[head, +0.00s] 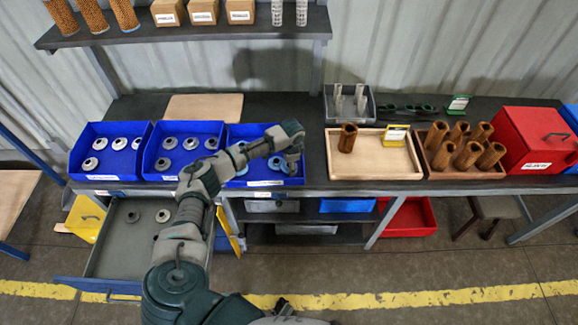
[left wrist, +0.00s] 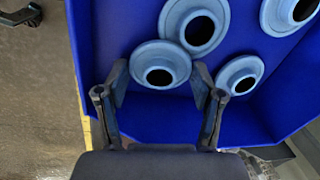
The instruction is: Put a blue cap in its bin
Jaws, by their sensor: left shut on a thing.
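The third blue bin from the left (head: 233,181) stands on the bench and holds several light-blue caps, rings with dark holes. My left gripper (head: 293,168) reaches down into this bin at its right side. In the left wrist view, my left gripper (left wrist: 158,84) has its two fingers on either side of one blue cap (left wrist: 143,57) and is shut on it. Other blue caps (left wrist: 199,25) lie close around it inside the blue bin (left wrist: 150,118). My arm hides part of the bin in the head view. My right gripper is not in view.
Two more blue bins (head: 75,165) with pale and grey caps stand to the left. Below, an open drawer (head: 115,245) holds grey caps. To the right are a wooden tray (head: 375,168), a tray of brown cartridges (head: 468,155) and a red box (head: 530,140). A shelf (head: 190,35) hangs above.

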